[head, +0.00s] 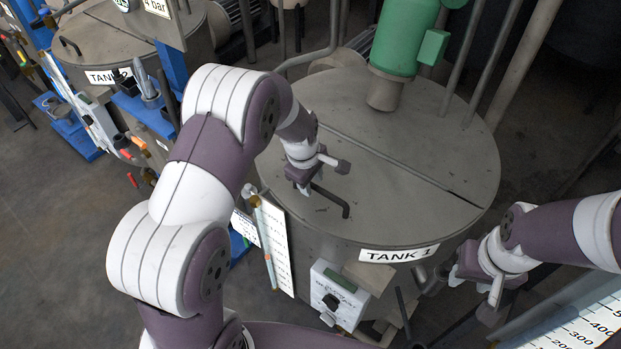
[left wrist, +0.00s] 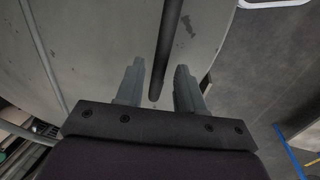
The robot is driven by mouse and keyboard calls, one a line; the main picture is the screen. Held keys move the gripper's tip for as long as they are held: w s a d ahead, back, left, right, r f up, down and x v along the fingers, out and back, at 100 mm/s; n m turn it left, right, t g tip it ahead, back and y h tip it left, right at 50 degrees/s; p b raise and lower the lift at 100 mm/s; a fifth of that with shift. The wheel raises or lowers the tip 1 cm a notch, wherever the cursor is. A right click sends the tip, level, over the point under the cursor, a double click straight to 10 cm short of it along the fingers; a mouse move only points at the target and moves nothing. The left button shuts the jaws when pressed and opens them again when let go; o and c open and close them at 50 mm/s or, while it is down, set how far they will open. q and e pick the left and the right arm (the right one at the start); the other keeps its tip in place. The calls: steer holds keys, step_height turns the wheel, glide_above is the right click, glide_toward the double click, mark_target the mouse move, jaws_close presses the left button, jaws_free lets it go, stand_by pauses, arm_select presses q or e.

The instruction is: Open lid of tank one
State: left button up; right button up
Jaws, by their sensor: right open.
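Tank one, with its "TANK 1" label (head: 399,254), stands in the middle of the head view. Its round grey lid (head: 415,160) is down flat, with a seam across it. A dark bent bar handle (head: 336,200) sits on the near-left part of the lid. My left gripper (head: 303,188) is over the lid at this handle. In the left wrist view, the left gripper's fingers (left wrist: 160,85) are apart, with the handle (left wrist: 169,40) between them and a gap on each side. My right gripper (head: 474,283) is open and empty, right of the tank's front.
A green motor (head: 403,38) stands on the back of tank one. Pipes rise behind it. Tank two (head: 110,76) is at the upper left. A white control box (head: 337,297) and a scale board (head: 274,245) are at tank one's front.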

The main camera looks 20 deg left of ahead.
arm_select(q)
steer(key=shift+w, duration=0.1)
jaws_close()
arm_select(e)
steer(key=shift+w, duration=0.1)
